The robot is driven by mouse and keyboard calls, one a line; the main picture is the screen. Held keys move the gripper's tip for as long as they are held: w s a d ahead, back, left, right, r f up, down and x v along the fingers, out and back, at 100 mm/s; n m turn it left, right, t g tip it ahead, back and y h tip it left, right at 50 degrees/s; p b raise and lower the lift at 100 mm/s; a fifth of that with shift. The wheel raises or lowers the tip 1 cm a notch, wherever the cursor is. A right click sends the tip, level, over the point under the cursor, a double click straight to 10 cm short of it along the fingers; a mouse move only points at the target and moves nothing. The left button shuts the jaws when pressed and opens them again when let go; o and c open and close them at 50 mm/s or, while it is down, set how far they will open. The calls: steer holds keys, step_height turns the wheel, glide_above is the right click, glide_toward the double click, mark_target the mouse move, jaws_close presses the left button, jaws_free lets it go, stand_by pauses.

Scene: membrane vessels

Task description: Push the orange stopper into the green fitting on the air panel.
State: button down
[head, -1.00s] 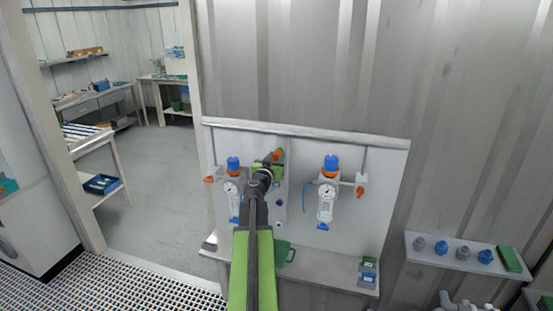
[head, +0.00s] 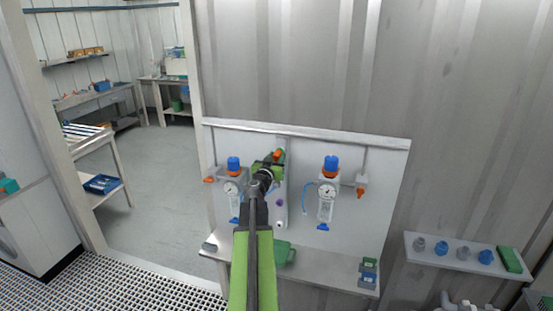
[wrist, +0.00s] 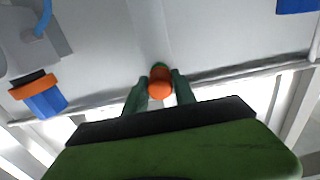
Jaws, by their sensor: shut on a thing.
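The orange stopper (wrist: 160,88) is between the two dark green fingers of my gripper (wrist: 160,92) in the wrist view. The fingers are shut on it. A small green rim, the green fitting (wrist: 160,66), shows just beyond the stopper, in line with it. The stopper hides most of the fitting, so I cannot tell whether they touch or how deep it sits. In the head view the stopper (head: 280,153) shows as an orange spot at the upper middle of the air panel (head: 385,200), with my gripper (head: 277,160) close against it.
Two gauge units with blue caps, left (head: 233,185) and right (head: 328,190), flank my arm on the panel. An orange valve (head: 361,188) hangs at the right. A ledge (head: 325,272) runs below. A side shelf (head: 455,250) holds several fittings.

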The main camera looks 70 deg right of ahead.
steer(key=shift+d, duration=0.6)
stand_by(0.3)
steer(key=c, duration=0.9)
jaws_free()
steer(key=shift+c, duration=0.2)
